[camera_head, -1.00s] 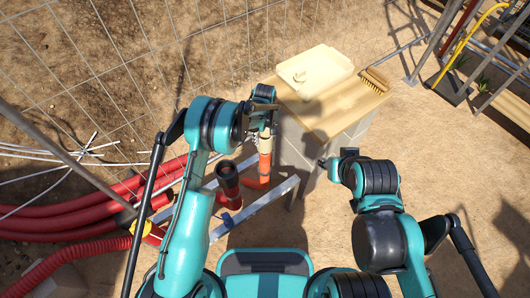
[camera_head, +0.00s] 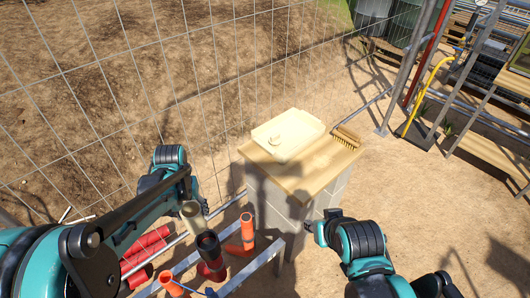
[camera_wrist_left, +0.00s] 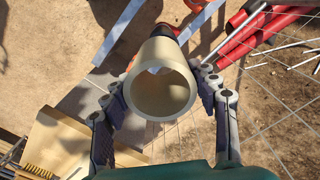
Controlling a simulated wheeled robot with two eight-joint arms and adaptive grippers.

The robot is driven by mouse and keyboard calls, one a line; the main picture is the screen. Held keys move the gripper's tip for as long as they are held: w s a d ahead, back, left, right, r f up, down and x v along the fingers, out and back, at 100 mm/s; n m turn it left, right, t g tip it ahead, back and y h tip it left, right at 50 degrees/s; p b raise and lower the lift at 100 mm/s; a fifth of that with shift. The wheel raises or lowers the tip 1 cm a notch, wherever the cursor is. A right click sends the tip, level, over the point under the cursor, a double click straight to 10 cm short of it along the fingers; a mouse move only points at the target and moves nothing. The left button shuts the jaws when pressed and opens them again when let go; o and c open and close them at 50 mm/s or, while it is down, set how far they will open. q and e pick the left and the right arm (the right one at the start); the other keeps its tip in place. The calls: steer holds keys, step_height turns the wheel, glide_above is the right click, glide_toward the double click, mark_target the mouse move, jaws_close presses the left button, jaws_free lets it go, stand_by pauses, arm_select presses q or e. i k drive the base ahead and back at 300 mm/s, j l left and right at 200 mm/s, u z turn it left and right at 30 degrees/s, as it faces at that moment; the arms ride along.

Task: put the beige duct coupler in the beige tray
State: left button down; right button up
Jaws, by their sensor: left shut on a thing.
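The beige duct coupler (camera_head: 193,216) is a hollow tube held in my left gripper (camera_head: 188,200), low and left of the table. In the left wrist view the coupler (camera_wrist_left: 136,98) shows its round open end between the two fingers of the gripper (camera_wrist_left: 161,82), which are closed on its sides. The beige tray (camera_head: 300,147) lies on the wooden table top, up and right of the left gripper and apart from it. My right gripper (camera_head: 322,226) is beside the table's front right side, seen from behind; its jaws are unclear.
The tray holds a small beige round thing (camera_head: 275,141). A brush (camera_head: 346,137) lies right of it on the table (camera_head: 308,178). A wire fence (camera_head: 130,90) runs behind.

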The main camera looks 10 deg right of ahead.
mark_target(300, 130)
steer(key=i+l+z, duration=0.1)
steer(key=l, duration=0.3)
steer(key=i+l, duration=0.25)
steer(key=l, duration=0.15)
steer(key=i+l+z, duration=0.15)
steer(key=l, duration=0.25)
steer(key=i+l+z, duration=0.1)
steer(key=i+l, duration=0.15)
steer(key=l, duration=0.15)
steer(key=i+l, duration=0.25)
steer(key=i+l+z, duration=0.15)
steer(key=i+l, duration=0.35)
steer(key=i, duration=0.2)
